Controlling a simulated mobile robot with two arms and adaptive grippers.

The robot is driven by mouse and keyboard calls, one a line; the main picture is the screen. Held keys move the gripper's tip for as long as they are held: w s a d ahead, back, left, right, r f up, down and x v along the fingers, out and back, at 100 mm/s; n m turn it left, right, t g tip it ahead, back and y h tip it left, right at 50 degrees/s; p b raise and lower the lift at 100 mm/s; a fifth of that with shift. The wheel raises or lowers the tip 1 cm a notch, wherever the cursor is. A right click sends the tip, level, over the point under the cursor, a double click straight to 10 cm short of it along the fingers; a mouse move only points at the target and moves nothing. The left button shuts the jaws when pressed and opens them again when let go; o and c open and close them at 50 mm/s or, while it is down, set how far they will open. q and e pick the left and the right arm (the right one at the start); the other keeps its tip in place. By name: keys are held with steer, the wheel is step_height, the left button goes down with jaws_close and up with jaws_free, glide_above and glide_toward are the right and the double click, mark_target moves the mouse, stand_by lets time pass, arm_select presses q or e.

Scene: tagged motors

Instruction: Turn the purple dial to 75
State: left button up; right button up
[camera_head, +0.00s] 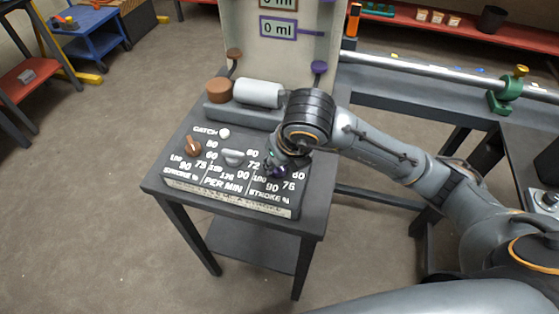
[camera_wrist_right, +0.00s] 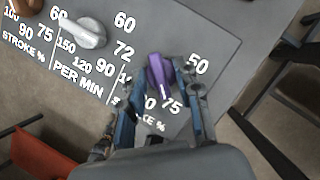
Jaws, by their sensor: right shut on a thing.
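The purple dial (camera_wrist_right: 157,72) sits on the dark control panel (camera_head: 230,205), with the numbers 50 and 75 showing near it in the right wrist view. A white line at its lower end points down, roughly toward the 75. Other numbers of its scale are partly hidden by my fingers. My right gripper (camera_wrist_right: 160,88) reaches down over the dial and is shut on it, one finger on each side. In the head view the dial (camera_head: 279,171) is mostly covered by my gripper. My left gripper is not in view.
A brown dial (camera_head: 193,147) and a grey-white dial (camera_head: 234,157) share the panel to the left, with a white knob (camera_head: 224,132) above. A grey-white cylinder (camera_head: 258,93) and an upright board (camera_head: 290,55) stand behind. A bench with a metal rail (camera_head: 430,76) is to the right.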

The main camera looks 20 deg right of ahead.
steer(key=o, duration=1.2)
steer(key=shift+c, duration=0.2)
steer(key=v, duration=1.2)
